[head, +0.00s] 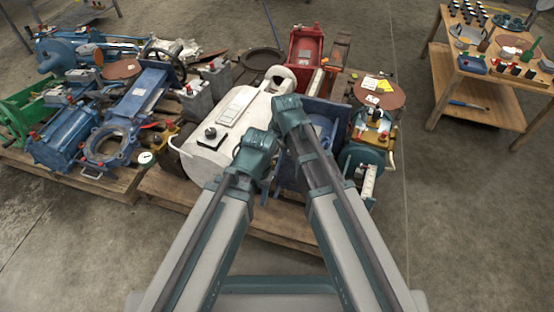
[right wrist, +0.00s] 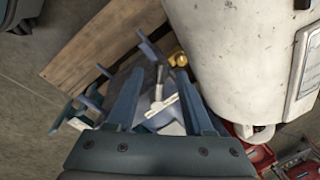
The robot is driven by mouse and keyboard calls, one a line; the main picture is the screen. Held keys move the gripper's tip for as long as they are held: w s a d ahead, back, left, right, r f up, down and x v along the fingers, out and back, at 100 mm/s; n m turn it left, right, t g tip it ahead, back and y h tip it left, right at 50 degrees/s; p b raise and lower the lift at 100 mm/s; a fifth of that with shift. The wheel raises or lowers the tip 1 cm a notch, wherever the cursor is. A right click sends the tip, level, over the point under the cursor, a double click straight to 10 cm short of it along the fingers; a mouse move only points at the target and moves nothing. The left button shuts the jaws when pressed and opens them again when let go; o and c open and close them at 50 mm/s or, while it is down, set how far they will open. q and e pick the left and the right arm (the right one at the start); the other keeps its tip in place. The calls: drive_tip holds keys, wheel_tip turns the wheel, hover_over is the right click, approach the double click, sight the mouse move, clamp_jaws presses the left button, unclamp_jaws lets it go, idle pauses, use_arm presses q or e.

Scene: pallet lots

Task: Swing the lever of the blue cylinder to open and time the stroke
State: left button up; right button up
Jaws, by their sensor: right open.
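A blue body, which looks like the blue cylinder (head: 325,124), stands on the near pallet between the white tank and the teal-green machine. My right arm covers much of it in the head view. In the right wrist view, the spread fingers of my right gripper (right wrist: 159,74) point at blue parts, with a slim grey lever (right wrist: 158,84) and a pale plate showing between them. The gripper is open; the lever appears clear of both fingers, but I cannot tell the depth. My left arm's joint shows beside the tank, but no left fingers show.
The white tank (head: 235,120) stands close left of the blue body. The teal-green machine (head: 363,160) is close on its right, and a red machine (head: 305,50) is behind. Blue and green machines crowd the left pallet. A wooden bench (head: 440,65) is at right; the floor between is clear.

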drive_tip(key=shift+f, duration=0.3)
clamp_jaws()
idle(1.3)
